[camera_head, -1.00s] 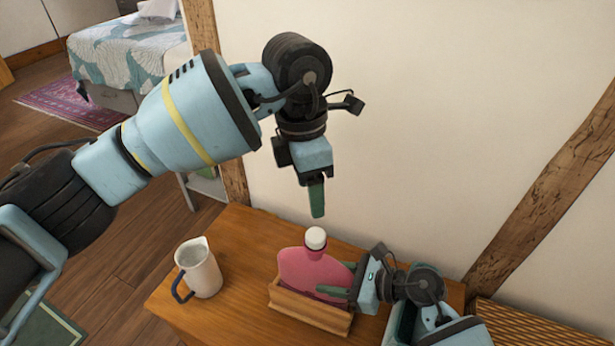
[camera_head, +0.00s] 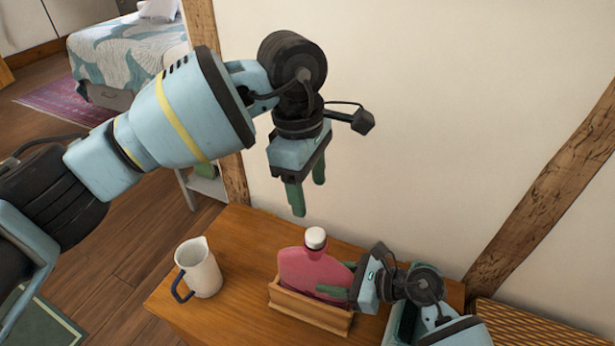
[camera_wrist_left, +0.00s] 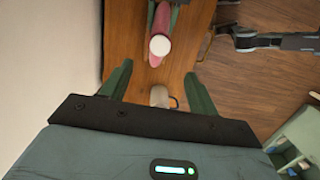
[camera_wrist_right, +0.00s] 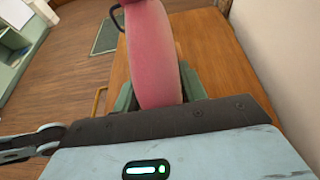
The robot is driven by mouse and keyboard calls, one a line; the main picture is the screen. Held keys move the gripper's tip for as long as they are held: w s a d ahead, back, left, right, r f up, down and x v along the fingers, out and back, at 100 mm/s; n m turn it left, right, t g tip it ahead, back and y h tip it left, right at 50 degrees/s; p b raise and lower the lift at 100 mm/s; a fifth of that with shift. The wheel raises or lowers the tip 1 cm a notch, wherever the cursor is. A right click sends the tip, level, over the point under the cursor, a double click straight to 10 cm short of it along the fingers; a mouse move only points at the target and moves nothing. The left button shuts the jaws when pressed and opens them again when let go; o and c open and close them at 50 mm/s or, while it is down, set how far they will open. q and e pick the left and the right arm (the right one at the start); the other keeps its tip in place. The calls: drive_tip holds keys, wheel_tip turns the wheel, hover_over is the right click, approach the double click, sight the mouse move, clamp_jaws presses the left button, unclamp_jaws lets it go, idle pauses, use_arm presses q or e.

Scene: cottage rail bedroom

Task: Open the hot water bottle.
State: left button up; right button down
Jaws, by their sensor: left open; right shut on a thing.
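A pink hot water bottle (camera_head: 303,268) stands in a low wooden holder (camera_head: 309,309) on a wooden table. Its white cap (camera_head: 315,238) is on the neck at the top. My right gripper (camera_head: 335,280) is shut on the bottle's body from the right; the right wrist view shows the pink body (camera_wrist_right: 154,60) between its green fingers. My left gripper (camera_head: 308,190) is open and empty, pointing down, above and slightly left of the cap. In the left wrist view the cap (camera_wrist_left: 160,45) lies beyond the open fingers, apart from them.
A white jug (camera_head: 199,270) with a blue handle stands on the table (camera_head: 240,235) left of the holder. The wall is behind the table, with a wooden beam at right. A wicker-like surface (camera_head: 530,328) is at lower right.

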sight(315, 234)
use_arm(q)
drive_tip(key=f, duration=0.7)
drive_tip(key=d+f, duration=0.1)
drive_tip(key=f, duration=0.2)
drive_tip(key=shift+s+f, duration=0.25)
drive_tip(key=shift+f, duration=0.15)
drive_tip(key=c, duration=1.2)
drive_tip(key=n, duration=0.6)
drive_tip(key=shift+s+t, duration=0.1)
drive_tip(key=shift+t, duration=0.3)
drive_tip(key=shift+r, duration=0.15)
drive_tip(key=shift+r, duration=1)
